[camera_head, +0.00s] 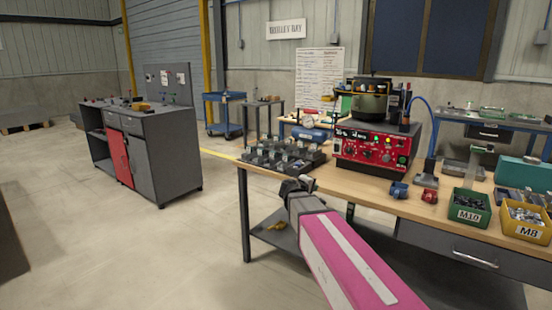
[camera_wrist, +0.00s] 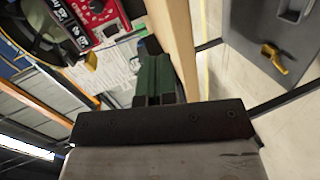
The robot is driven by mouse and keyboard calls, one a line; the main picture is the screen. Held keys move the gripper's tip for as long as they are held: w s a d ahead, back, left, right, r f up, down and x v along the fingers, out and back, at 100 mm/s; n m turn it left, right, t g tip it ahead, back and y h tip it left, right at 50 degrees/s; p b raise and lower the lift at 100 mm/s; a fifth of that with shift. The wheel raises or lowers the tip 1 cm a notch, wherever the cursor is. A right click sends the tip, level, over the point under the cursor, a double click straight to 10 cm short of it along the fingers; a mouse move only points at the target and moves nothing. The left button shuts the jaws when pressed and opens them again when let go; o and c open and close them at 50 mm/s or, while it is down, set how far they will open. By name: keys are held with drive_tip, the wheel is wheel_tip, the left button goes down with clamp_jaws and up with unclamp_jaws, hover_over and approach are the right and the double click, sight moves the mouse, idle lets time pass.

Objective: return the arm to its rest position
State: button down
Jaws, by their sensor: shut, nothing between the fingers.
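My arm reaches forward from the lower right of the head view, with a pink and white link. My gripper (camera_head: 297,186) is at its far end, in front of the left part of the workbench's (camera_head: 382,194) front edge. In the wrist view my gripper (camera_wrist: 158,85) has its dark green fingers together, with nothing visible between them. The gripper appears close to the bench edge in the head view. I cannot tell the exact gap.
A black fixture tray (camera_head: 283,158) stands on the bench's left end. A red feeder (camera_head: 374,146) with a bowl stands behind. Green M10 (camera_head: 469,208) and yellow M8 (camera_head: 526,222) bins sit at right. A yellow object (camera_head: 277,226) lies on the lower shelf. Floor at left is clear.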

drive_tip(key=s+d+f+m+g+y, duration=0.3)
drive_tip(key=s+f+m+g+y, duration=0.6)
drive_tip(key=s+f, duration=1.3)
drive_tip(key=shift+s+d+f+g+y, duration=0.15)
drive_tip(key=shift+s+f+g+y, duration=0.25)
drive_tip(key=shift+s+g, duration=0.8)
